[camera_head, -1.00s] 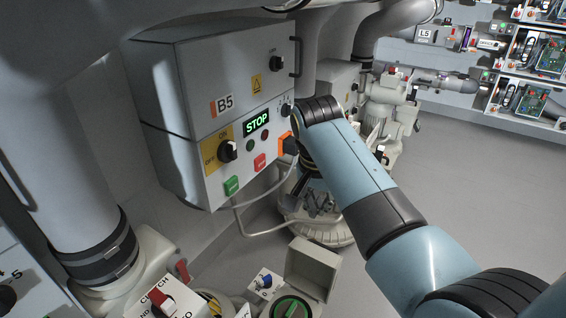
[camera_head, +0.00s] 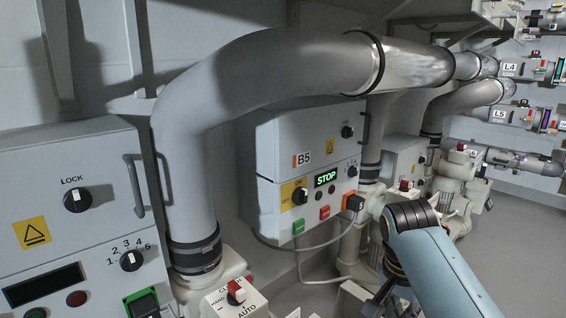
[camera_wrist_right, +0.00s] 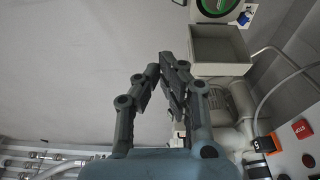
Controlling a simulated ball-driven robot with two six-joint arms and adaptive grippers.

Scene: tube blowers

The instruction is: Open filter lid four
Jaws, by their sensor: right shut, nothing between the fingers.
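No lid marked four can be picked out. The B5 cabinet (camera_head: 285,150) has an upper cover with a black knob and a side handle, and it looks closed. At the left, a nearer cabinet (camera_head: 60,160) has a cover with a LOCK knob (camera_head: 77,199) and a curved handle (camera_head: 134,186); it also looks closed. My right gripper (camera_wrist_right: 168,62) is shut and empty in the wrist view, apart from the grey open box (camera_wrist_right: 220,50) beside it. In the head view it is partly cut off at the bottom edge. My left gripper is out of view.
A large grey pipe (camera_head: 250,75) arches between the cabinets. A clutch switch box (camera_head: 236,296) with a red knob stands at the bottom. Open floor (camera_head: 510,245) lies at the right.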

